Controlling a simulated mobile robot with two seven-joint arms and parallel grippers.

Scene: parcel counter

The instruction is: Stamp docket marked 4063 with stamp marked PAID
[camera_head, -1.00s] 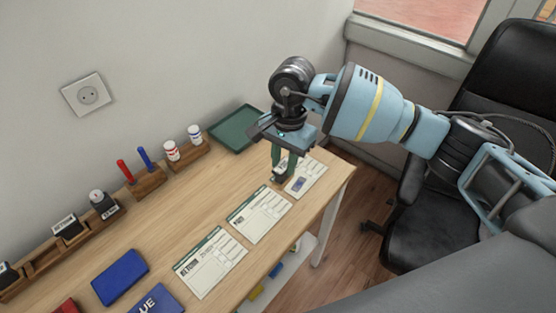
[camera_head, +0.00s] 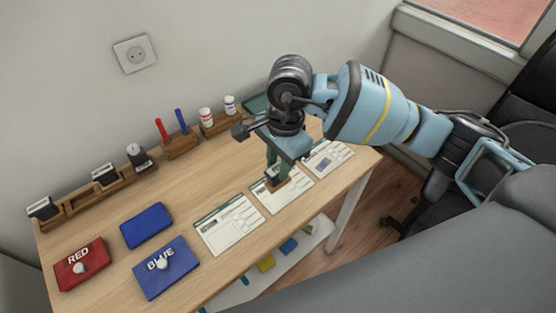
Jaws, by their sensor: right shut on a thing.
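My right gripper (camera_head: 274,166) is shut on a dark stamp (camera_head: 275,182) with a pale label I cannot read. It holds the stamp low over the middle docket (camera_head: 291,194); I cannot tell whether it touches the paper. The gripper hides part of that docket. A second docket (camera_head: 229,225) lies to its left. A third docket (camera_head: 331,158) lies to its right and bears a small blue mark. The docket numbers are too small to read. My left gripper is not in view.
A red pad marked RED (camera_head: 78,271), a blue pad marked BLUE (camera_head: 168,276) and a plain blue pad (camera_head: 146,226) lie at the left. A wooden rack (camera_head: 72,208) with several stamps, pens, small bottles and a green tray (camera_head: 256,103) line the wall. The table's centre is clear.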

